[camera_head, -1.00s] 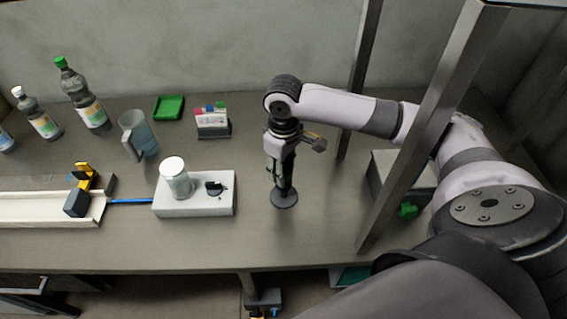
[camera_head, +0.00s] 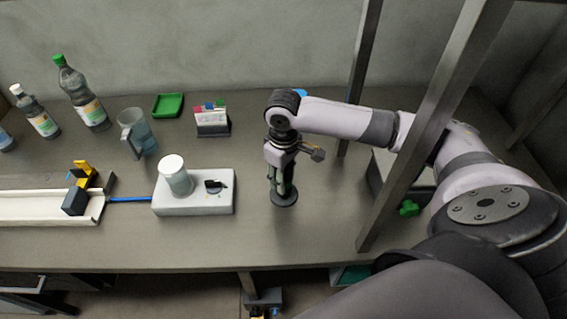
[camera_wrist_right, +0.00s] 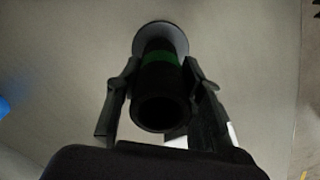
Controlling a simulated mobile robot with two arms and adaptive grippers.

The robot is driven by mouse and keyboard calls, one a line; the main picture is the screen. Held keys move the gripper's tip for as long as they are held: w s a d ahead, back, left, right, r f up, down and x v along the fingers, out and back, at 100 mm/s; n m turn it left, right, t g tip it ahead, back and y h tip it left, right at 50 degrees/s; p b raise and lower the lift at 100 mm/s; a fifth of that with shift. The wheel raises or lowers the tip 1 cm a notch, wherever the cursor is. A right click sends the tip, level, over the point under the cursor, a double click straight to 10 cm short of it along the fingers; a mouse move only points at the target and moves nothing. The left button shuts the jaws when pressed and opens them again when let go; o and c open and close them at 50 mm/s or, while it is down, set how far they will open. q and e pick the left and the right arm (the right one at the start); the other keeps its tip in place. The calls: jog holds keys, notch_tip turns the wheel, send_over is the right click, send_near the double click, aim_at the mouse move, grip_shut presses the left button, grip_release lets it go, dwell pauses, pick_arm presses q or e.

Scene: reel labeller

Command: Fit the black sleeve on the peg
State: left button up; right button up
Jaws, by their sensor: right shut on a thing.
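My right gripper (camera_head: 283,190) points down at the bench, right of the white block. In the right wrist view the gripper (camera_wrist_right: 160,100) is shut on the black sleeve (camera_wrist_right: 160,112), a dark tube whose open end faces the camera. A green band shows further along it. A grey round disc lies at its far end, and this disc (camera_head: 284,199) also shows low at the bench in the head view. I cannot tell whether the disc belongs to the sleeve or to a base under it. I cannot make out the peg. My left gripper is out of view.
The white block (camera_head: 222,204) carries a white cylinder (camera_head: 175,177) and a small black part. A jug (camera_head: 140,135), bottles (camera_head: 84,100), a green tray (camera_head: 168,105) and a white rail (camera_head: 40,208) lie left. A grey post (camera_head: 425,130) stands right. The front middle is clear.

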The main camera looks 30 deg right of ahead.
jog(key=shift+f, duration=0.2)
jog(key=o, duration=1.3)
notch_tip(320, 180, up, 8)
jog(key=shift+f, duration=0.2)
